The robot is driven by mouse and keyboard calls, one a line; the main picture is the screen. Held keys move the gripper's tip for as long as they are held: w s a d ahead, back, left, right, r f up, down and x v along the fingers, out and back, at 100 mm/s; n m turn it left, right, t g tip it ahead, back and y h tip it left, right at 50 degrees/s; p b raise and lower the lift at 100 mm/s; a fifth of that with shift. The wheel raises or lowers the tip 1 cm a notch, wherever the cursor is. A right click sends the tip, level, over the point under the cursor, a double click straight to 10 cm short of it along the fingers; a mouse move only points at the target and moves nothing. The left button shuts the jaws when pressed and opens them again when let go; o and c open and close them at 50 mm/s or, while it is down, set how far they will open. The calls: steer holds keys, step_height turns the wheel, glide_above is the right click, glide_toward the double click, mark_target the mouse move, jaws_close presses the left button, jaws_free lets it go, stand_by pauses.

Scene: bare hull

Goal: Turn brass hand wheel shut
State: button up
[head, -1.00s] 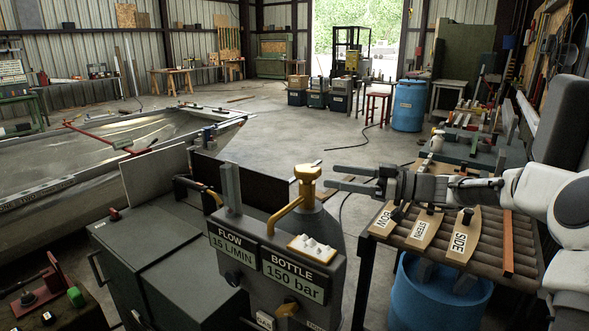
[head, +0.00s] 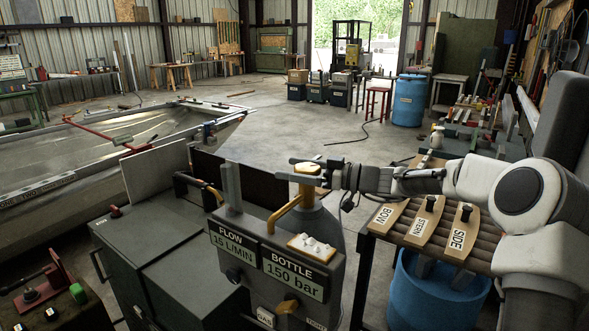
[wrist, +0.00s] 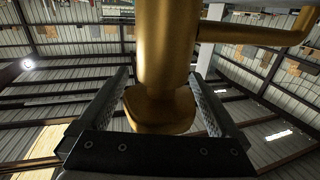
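The brass hand wheel (head: 306,168) sits on top of the valve of a grey gas bottle (head: 318,225), behind the grey panel. In the wrist view the rounded brass wheel (wrist: 160,112) lies between my two fingers, below a thick brass valve body (wrist: 166,45). My gripper (head: 308,171) reaches in from the right at wheel height, fingers either side of the wheel. In the wrist view my gripper (wrist: 165,98) is open, with narrow gaps beside the brass. I cannot tell whether either finger touches it.
The panel (head: 255,290) reads FLOW 15 L/MIN and BOTTLE 150 bar. A brass pipe (head: 284,214) bends down beside the bottle. On the right, a rack with BOW, STERN and SIDE levers (head: 460,232) stands below my arm, near a blue drum (head: 420,290).

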steer(key=c, duration=1)
steer(key=shift+f+b, duration=0.1)
steer(key=shift+b, duration=0.2)
steer(key=shift+c, duration=0.2)
